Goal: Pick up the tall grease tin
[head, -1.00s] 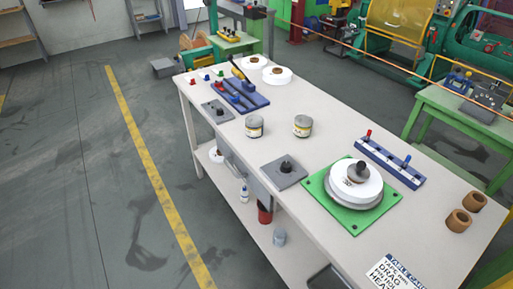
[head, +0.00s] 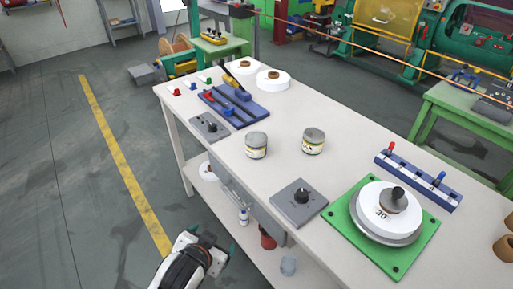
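Two grey-lidded tins with pale labels stand upright on the white workbench (head: 345,175). The left tin (head: 256,146) and the right tin (head: 313,141) look close in height, and I cannot tell for sure which is the tall grease tin. My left gripper (head: 212,241) comes in at the bottom, in front of the bench's near side and well short of both tins. Its green-tipped fingers are apart with nothing between them. My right gripper is out of view.
A grey plate with a black knob (head: 299,204) lies in front of the tins. A green plate with a white reel (head: 376,207) is to the right. A blue tool tray (head: 234,107) is behind left. Bench top around the tins is clear.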

